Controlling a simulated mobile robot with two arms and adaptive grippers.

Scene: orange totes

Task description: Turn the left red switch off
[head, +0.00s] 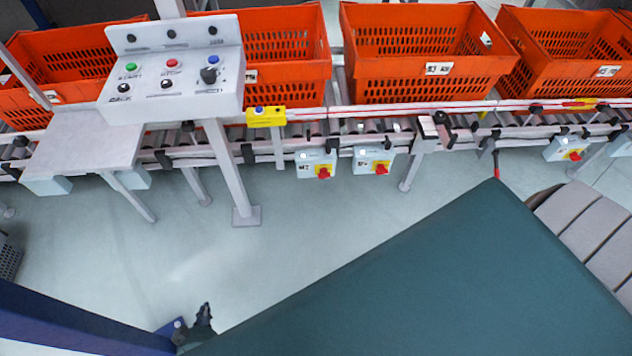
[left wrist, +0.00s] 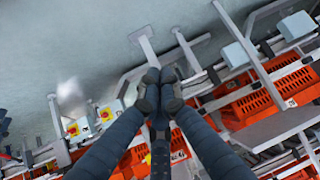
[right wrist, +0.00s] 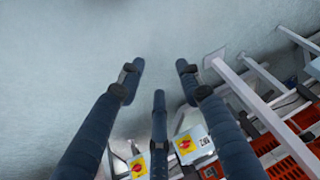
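The left red switch (head: 323,172) sits on a yellow plate on a grey box under the roller conveyor, and a second red switch (head: 381,168) is just right of it. The left switch also shows in the left wrist view (left wrist: 105,114) and the right wrist view (right wrist: 185,145). Its setting is too small to tell. My right gripper (right wrist: 160,72) is open and empty, out of the head view.
Orange totes (head: 425,82) stand along the roller conveyor (head: 375,126). A button panel (head: 170,65) on a post (head: 228,165) and a small grey table (head: 85,145) stand left of the switches. The floor (head: 300,220) before the switches is clear.

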